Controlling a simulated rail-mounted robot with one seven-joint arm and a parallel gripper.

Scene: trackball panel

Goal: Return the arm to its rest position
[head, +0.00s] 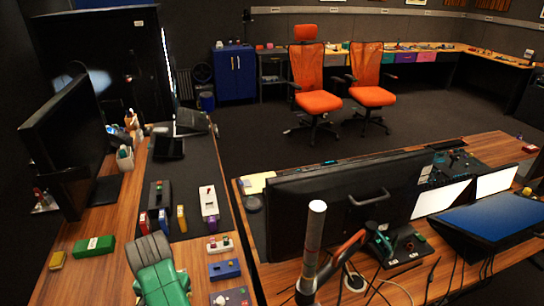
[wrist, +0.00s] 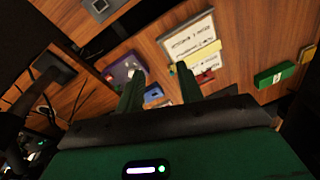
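My gripper (wrist: 160,72) shows in the wrist view with its two dark green fingers apart and nothing held between them. Its green body fills the bottom of that view. In the head view a green and grey part of my arm (head: 160,278) is at the bottom left, over the desk; the fingers cannot be made out there. A purple panel (head: 236,296) with small controls sits at the bottom edge of the head view, right of my arm. A purple panel (wrist: 124,70) also shows beyond the left finger in the wrist view.
A green box (head: 93,246) and a black monitor (head: 68,140) are on the wooden desk at left. A blue box (head: 224,269) and a red-buttoned box (head: 219,245) lie right of my arm. A large monitor (head: 345,200) stands on the right desk. Orange chairs (head: 371,75) are farther back.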

